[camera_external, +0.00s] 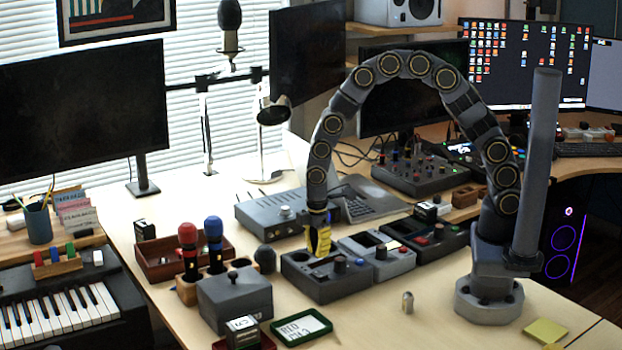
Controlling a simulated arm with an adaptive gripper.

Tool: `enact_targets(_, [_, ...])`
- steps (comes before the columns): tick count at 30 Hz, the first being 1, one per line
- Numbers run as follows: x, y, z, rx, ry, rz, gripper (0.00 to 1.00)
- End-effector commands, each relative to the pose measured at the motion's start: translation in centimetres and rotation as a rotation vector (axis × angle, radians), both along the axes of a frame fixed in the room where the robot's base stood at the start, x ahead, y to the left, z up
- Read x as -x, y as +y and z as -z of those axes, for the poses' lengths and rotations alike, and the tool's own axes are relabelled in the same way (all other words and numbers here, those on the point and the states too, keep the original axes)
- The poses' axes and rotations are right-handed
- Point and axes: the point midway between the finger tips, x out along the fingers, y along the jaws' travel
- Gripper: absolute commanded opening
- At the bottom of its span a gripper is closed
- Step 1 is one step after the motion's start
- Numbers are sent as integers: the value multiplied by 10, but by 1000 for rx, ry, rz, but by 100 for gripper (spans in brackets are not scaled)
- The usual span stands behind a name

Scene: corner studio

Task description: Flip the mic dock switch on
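Any switch under the fingers is hidden. A red-topped microphone (188,249) and a blue-topped microphone (214,243) stand upright in a wooden holder (187,290) to the left. No label shows which unit is the mic dock.
A lighter grey dock (397,263) and another dark dock (436,247) stand in a row to the right. A grey box (235,303) stands at left, and a grey console (272,214) behind. A small metal piece (407,303) stands on mostly clear table in front.

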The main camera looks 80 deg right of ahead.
Motion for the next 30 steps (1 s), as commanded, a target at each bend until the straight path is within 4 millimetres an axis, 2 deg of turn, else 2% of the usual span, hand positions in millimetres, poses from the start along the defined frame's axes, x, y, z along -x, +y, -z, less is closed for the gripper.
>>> enact_targets(1, [-2, 1, -14, -1, -10, 0, 0])
enact_targets(6, [-1, 2, -52, -1, -8, -1, 0])
enact_targets(12, [-1, 3, -81, -1, -8, -1, 0])
enact_targets(17, [0, 3, -88, -2, -6, -1, 0])
enact_targets(30, [-2, 2, -90, -20, 10, 0, 0])
